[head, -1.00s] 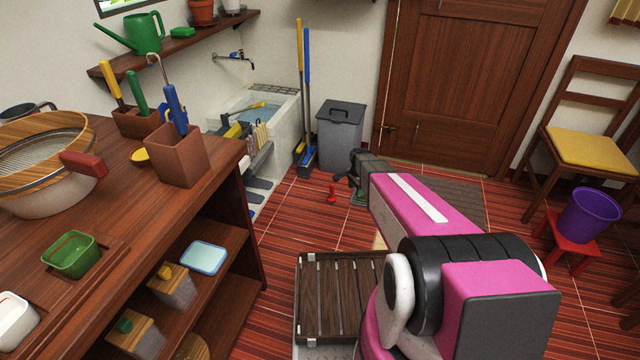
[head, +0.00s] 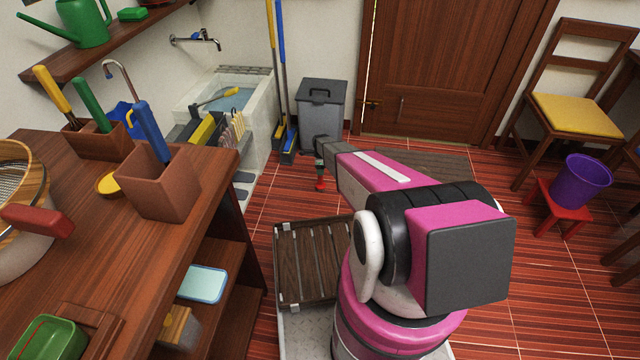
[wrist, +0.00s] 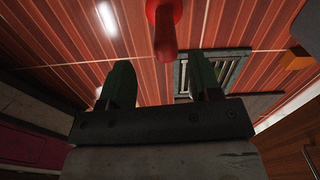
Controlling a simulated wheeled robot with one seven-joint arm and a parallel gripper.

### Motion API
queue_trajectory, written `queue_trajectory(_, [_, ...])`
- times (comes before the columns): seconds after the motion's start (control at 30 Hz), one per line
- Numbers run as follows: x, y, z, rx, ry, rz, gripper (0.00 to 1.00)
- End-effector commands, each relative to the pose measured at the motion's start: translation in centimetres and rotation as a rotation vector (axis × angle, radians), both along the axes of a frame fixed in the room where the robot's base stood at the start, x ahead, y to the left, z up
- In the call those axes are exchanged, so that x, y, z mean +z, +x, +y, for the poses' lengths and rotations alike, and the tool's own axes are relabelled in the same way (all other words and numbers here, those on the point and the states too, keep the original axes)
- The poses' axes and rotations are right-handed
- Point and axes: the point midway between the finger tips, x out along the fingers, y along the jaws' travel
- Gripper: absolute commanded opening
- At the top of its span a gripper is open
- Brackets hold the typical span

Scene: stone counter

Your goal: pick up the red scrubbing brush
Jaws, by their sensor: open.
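The red scrubbing brush (head: 320,184) stands on the red tiled floor, beyond the slatted crate, with its handle upward. It also shows at the top of the wrist view (wrist: 165,32), partly cut off by the frame edge. My gripper (wrist: 161,78) is open and empty, its two dark green fingers apart. The brush lies ahead of the gap between the fingers, not between them. In the head view my gripper (head: 319,160) is at the end of the outstretched arm, just above the brush, and overlaps its top.
A grey bin (head: 322,108) stands just behind the brush, with a blue broom (head: 285,80) and a stone sink (head: 235,95) to its left. A slatted wooden crate (head: 306,262) sits nearer me. A wooden counter (head: 210,190) is at left.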

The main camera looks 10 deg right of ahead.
Motion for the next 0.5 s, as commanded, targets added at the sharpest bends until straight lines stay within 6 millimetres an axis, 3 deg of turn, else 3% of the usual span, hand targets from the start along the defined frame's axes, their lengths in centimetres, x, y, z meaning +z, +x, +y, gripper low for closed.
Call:
queue_trajectory(0.23, [-1.8,0.3,0.0,0.001,0.000,0.000,0.57])
queue_trajectory(0.5, [-5.3,0.9,-0.1,0.001,0.000,0.000,0.57])
